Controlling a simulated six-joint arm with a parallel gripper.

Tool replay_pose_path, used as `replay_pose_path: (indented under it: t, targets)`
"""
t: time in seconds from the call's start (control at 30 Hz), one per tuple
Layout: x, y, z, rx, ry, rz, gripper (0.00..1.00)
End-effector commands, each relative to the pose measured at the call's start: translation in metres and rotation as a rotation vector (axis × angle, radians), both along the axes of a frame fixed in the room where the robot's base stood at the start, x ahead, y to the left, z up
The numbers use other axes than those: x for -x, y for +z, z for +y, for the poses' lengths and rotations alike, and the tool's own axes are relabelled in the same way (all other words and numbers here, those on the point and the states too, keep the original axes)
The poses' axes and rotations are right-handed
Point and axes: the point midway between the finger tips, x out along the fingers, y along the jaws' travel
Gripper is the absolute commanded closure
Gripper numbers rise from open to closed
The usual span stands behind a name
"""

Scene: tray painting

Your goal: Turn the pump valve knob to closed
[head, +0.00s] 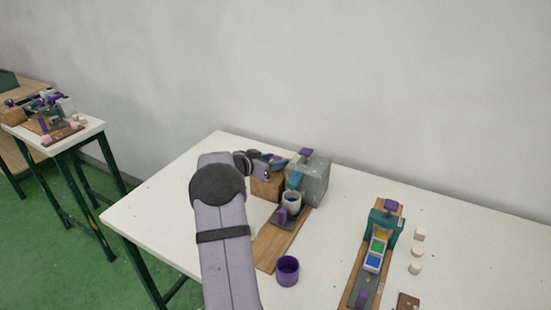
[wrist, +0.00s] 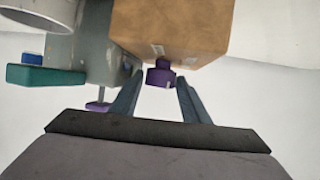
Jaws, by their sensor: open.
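A purple knob (wrist: 160,76) sticks out from the wooden block (wrist: 172,28) in the wrist view. My gripper (wrist: 159,80) is open, with one finger on each side of this knob and visible gaps between. In the head view, my gripper (head: 268,168) is over the wooden block (head: 266,187), beside the grey pump box (head: 312,182). The grey box has a purple part (head: 306,152) on top. A second purple knob (wrist: 98,106) shows beside the grey box in the wrist view. I cannot tell the valve's setting from these views.
A pale cup (head: 291,201) stands under the teal spout (head: 294,181). A purple cup (head: 288,270) stands in front. A teal stand (head: 384,227) with a paint tray (head: 375,252) and several white pieces are to the right. Bare table lies between.

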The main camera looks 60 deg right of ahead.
Motion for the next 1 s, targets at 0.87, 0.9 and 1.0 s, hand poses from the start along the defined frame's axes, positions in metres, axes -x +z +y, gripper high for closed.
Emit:
replay_pose_path:
  t: [0.87, 0.9, 1.0]
  targets:
    - [0.0014, -0.0084, -0.0069, -0.002, 0.020, -0.001, 0.88]
    - [0.0016, -0.0096, -0.0071, -0.004, 0.028, -0.001, 0.88]
    - [0.0016, -0.0106, -0.0078, -0.004, 0.051, -0.002, 0.88]
